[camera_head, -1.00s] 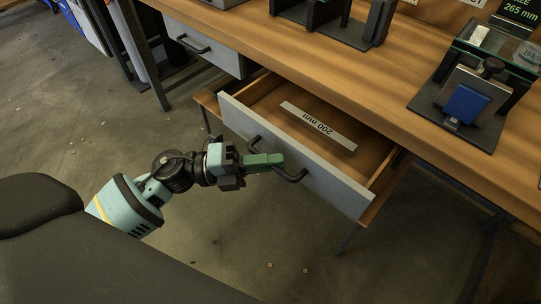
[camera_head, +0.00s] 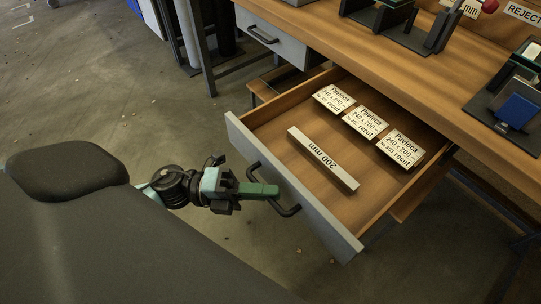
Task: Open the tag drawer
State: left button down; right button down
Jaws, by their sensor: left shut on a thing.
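The tag drawer (camera_head: 315,215) with its grey front stands well pulled out from under the wooden bench. Its dark bar handle (camera_head: 287,211) is on the front face. My left gripper (camera_head: 268,190) is shut on the handle, with its green fingers at the bar's upper part. Inside the drawer lie three pale printed tags (camera_head: 365,123) reading "Pavloca 240 x 200" and "recut", and a white block (camera_head: 323,160) marked "200 mm". My right gripper is not in view.
A second grey drawer (camera_head: 272,39) is shut at the upper left. The bench top (camera_head: 420,85) carries dark stands and, at the right, a holder with a blue block (camera_head: 518,112).

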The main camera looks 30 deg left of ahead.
pick_arm(q)
jog(key=shift+s+a, duration=0.1)
jog(key=shift+s, duration=0.1)
jog(key=c, duration=1.8)
grip_release()
jog(key=shift+o, duration=0.2)
jog(key=v, duration=0.8)
jog(key=shift+b, duration=0.35)
